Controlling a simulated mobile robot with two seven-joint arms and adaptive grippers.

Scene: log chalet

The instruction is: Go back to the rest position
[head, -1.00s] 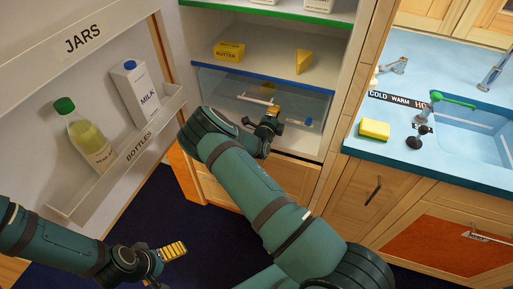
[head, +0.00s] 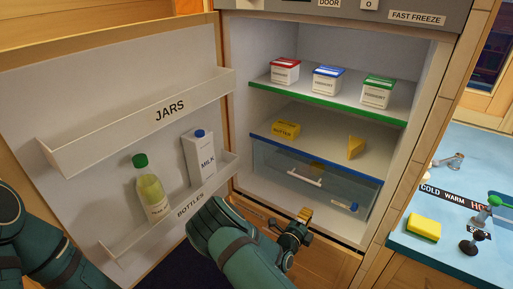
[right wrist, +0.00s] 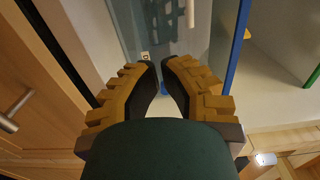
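My right gripper (head: 297,225) is in front of the open fridge, low by the clear drawer (head: 312,178) and its handle. In the right wrist view its yellow-and-black fingers (right wrist: 161,75) stand a small gap apart with nothing between them, and the drawer shows beyond. My left arm (head: 40,245) comes in at the lower left. Its gripper is outside the picture.
The open fridge door (head: 130,90) on the left holds a milk carton (head: 199,158) and a green-capped bottle (head: 151,188). Yogurt tubs (head: 327,80), butter (head: 286,129) and a cheese wedge (head: 356,147) sit on shelves. A sponge (head: 424,228) lies on the blue counter at right.

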